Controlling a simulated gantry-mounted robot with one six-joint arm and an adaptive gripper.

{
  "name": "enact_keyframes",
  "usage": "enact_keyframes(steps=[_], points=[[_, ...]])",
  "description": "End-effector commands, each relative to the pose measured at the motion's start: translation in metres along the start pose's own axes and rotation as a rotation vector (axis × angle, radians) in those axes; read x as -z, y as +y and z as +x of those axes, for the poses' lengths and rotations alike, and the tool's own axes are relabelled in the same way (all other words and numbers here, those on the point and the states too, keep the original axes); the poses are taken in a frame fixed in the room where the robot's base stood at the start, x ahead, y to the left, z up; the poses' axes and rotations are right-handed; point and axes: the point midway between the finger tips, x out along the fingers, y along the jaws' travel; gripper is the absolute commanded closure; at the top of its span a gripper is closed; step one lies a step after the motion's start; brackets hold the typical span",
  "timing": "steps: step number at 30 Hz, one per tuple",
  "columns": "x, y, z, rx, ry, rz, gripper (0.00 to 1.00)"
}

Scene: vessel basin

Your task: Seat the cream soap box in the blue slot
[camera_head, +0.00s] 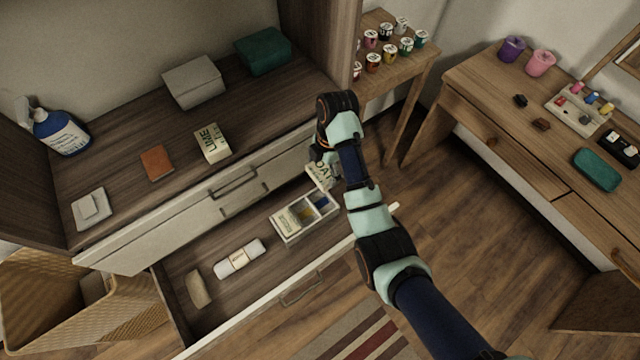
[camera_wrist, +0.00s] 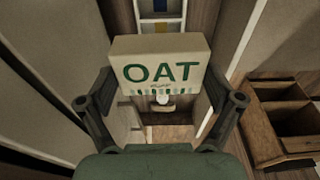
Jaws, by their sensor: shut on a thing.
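The cream soap box with green "OAT" lettering (camera_wrist: 160,72) is between the two fingers of my gripper (camera_wrist: 165,95). In the head view the soap box (camera_head: 322,174) is partly hidden by my gripper (camera_head: 328,160), above the open drawer. The divided tray (camera_head: 277,232) sits in the drawer, just below and left of the box in the picture. The tray's blue slot (camera_head: 321,201) is at its right end and looks empty. In the wrist view part of the tray (camera_wrist: 137,12) shows beyond the box.
The tray's left compartment holds a pale box (camera_head: 288,219). A white roll (camera_head: 240,258) and a beige bar (camera_head: 198,289) lie in the drawer (camera_head: 285,283). A cream "LIME" box (camera_head: 212,143) stands on the counter above. The counter's front edge is close behind the tray.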

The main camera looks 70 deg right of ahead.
Motion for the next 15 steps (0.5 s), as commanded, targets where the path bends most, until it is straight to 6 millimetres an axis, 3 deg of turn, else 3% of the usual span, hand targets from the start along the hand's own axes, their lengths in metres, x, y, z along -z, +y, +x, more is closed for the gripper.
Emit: enact_keyframes(steps=[1, 9, 15], points=[[-0.002, -0.001, 0.018, 0.003, 0.001, 0.001, 0.53], [-0.015, -0.002, 0.101, 0.006, 0.002, 0.001, 0.53], [-0.021, -0.001, 0.144, 0.003, 0.001, 0.001, 0.52]])
